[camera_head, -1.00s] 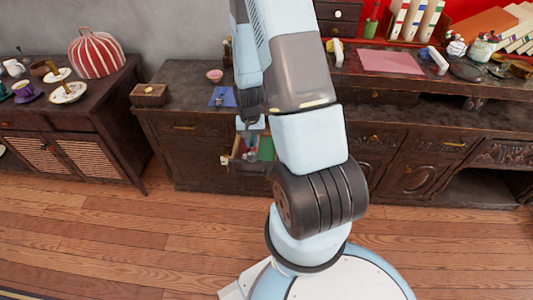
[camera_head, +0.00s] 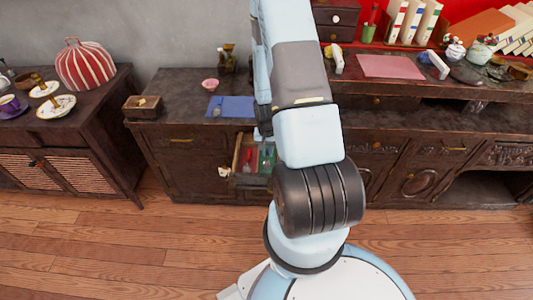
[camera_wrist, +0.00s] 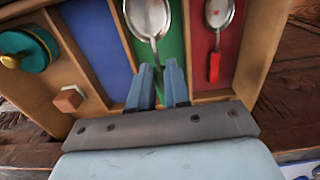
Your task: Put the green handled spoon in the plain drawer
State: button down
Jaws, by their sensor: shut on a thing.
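In the wrist view my gripper (camera_wrist: 159,88) is shut on the stem of a metal spoon (camera_wrist: 147,16). The spoon's bowl points to the top of the picture, over a green-lined compartment (camera_wrist: 172,38) of an open drawer. I cannot tell whether the spoon touches the lining. The open drawer (camera_head: 236,160) also shows in the head view, low in the cabinet, partly behind my arm. My gripper is hidden there. I cannot tell whether this is the plain drawer.
A red-handled spoon (camera_wrist: 214,66) lies in the red-lined compartment. A blue-lined compartment (camera_wrist: 98,40) looks empty. A teal round object (camera_wrist: 28,50) and a small wooden piece (camera_wrist: 68,98) are at the left. Thin wooden dividers stand close to my fingers. A blue mat (camera_head: 236,106) lies on the countertop.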

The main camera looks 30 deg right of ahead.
aim_at(268, 155)
jog(key=shift+w+d+f, duration=0.35)
jog(key=shift+w+f, duration=0.1)
jog(key=shift+f, duration=0.25)
jog(key=shift+w+d+f, duration=0.3)
jog(key=shift+w+f, duration=0.1)
jog(key=shift+f, duration=1.75)
jog(key=c, duration=1.1)
grip_release()
jog(key=shift+r, duration=0.1)
notch_tip(268, 155, up, 12)
jog(key=shift+r, duration=0.1)
